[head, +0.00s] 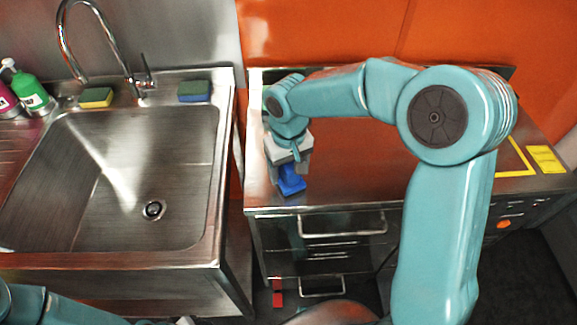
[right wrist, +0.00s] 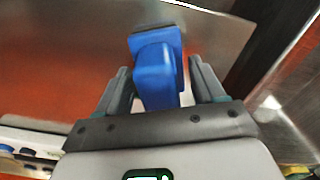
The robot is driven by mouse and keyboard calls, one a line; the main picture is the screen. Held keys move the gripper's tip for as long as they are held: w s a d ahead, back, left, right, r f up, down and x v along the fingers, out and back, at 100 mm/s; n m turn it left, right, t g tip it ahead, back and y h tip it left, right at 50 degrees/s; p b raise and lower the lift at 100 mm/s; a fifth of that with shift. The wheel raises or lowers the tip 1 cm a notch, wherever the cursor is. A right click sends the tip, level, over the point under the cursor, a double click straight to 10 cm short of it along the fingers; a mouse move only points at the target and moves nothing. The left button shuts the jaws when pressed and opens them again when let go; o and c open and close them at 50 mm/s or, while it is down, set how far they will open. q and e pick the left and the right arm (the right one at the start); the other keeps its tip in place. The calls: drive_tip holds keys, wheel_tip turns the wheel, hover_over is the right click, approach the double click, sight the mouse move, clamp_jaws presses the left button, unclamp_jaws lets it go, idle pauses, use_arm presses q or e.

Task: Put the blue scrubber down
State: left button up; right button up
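The blue scrubber (head: 291,184) is at the left front of the steel counter (head: 350,185), close to the front edge. It appears to rest on the counter, though its underside is hidden. My right gripper (head: 290,168) is right above it. In the right wrist view the scrubber's blue handle (right wrist: 156,75) stands between the two fingers of this gripper (right wrist: 162,82). A narrow gap shows beside the right-hand finger, so the fingers look parted around the handle. My left arm enters at the bottom left; only a sliver of its gripper may show at the bottom edge.
A steel sink (head: 120,180) with a tap stands left, across a narrow gap from the counter. A yellow sponge (head: 95,97), a blue-green sponge (head: 195,91) and a green bottle (head: 30,90) stand behind it. A yellow card (head: 546,159) lies at the counter's right. The counter's middle is clear.

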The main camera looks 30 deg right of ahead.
drive_tip(key=shift+w+r, duration=0.1)
drive_tip(key=shift+r, duration=0.35)
wheel_tip(320, 180, up, 11)
drive_tip(key=shift+r+p, duration=0.2)
drive_tip(key=shift+p, duration=0.15)
idle(0.4)
